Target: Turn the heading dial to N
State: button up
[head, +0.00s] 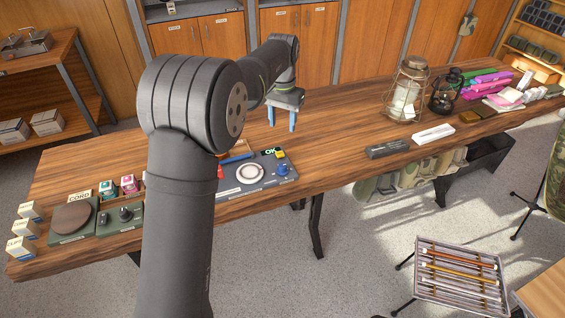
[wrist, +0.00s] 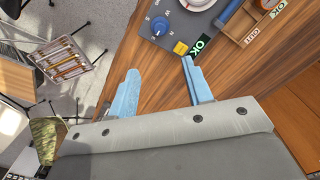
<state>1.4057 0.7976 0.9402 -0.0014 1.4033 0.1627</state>
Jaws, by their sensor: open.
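The heading dial appears to be the blue knob (head: 282,170) at the right end of a dark grey panel (head: 226,187) on the bench. In the wrist view the blue knob (wrist: 160,26) is near the top edge, with small white letters around it. I cannot tell surely which letter it points to. My gripper (head: 282,122) is open and empty, its blue fingers pointing down above the bench, behind and above the panel. In the wrist view my gripper (wrist: 159,66) has its fingers well apart, with bare wood between them; the knob is beyond the fingertips, untouched.
A white ring (head: 250,172) is left of the knob on the panel. A yellow block (wrist: 180,48) and a green OK label (wrist: 200,45) are close to the fingers. A wooden tray (wrist: 250,22) sits beyond. A lantern (head: 405,90) stands right; the bench between is mostly clear.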

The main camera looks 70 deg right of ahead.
aim_at(283, 165)
notch_tip(283, 165, down, 17)
jog(key=shift+r, duration=0.1)
dwell(0.3)
jog(key=c, duration=1)
